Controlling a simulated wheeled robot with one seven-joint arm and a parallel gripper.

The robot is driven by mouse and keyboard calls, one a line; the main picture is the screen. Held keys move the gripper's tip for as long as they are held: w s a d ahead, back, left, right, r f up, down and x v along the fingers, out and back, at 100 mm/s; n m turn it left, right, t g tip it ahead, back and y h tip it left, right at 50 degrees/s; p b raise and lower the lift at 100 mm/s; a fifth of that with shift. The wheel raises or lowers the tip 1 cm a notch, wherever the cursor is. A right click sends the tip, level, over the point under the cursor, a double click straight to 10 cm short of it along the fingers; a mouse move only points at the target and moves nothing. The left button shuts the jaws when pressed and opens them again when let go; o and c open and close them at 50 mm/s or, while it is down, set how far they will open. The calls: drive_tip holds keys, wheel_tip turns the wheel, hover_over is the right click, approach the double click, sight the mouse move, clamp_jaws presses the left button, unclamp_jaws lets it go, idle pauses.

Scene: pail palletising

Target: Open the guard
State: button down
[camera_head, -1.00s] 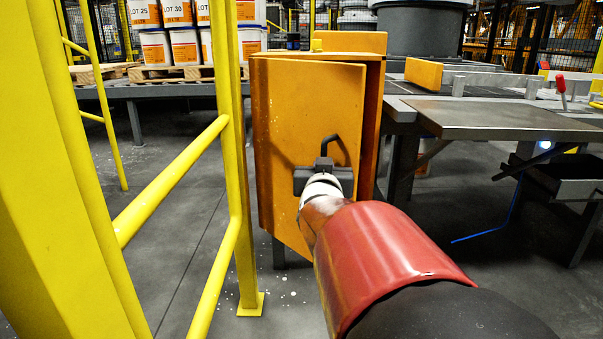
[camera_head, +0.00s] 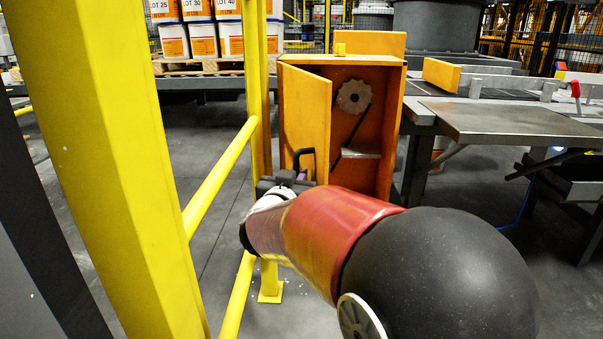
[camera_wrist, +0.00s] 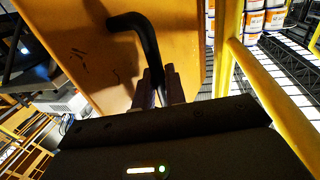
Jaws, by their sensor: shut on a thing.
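The guard (camera_head: 306,117) is an orange hinged door on an orange housing (camera_head: 388,130). It stands swung out to the left, and the housing's inside shows a toothed grey wheel (camera_head: 354,97), a dark slanting bar and a light ledge. A black bent handle (camera_head: 305,154) sits low on the door's face. My gripper (camera_head: 286,180) is at the handle. In the wrist view the handle (camera_wrist: 146,40) runs down between the fingers of my gripper (camera_wrist: 160,88), which are shut on it. The door's face (camera_wrist: 90,45) fills the upper left there.
A yellow post and rails (camera_head: 218,175) stand close to the left of my gripper and the door. A grey steel table (camera_head: 510,122) stands to the right. White pails (camera_head: 190,38) rest on a pallet behind. Grey floor lies between.

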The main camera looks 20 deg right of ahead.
drive_tip(key=shift+w+r, duration=0.1)
drive_tip(key=shift+r, duration=0.15)
drive_tip(key=c, duration=1.5)
unclamp_jaws()
drive_tip(key=shift+f, duration=0.15)
drive_tip(key=shift+c, duration=0.2)
drive_tip(key=v, duration=0.7)
drive_tip(key=shift+s+a, duration=0.3)
drive_tip(key=shift+c, duration=0.3)
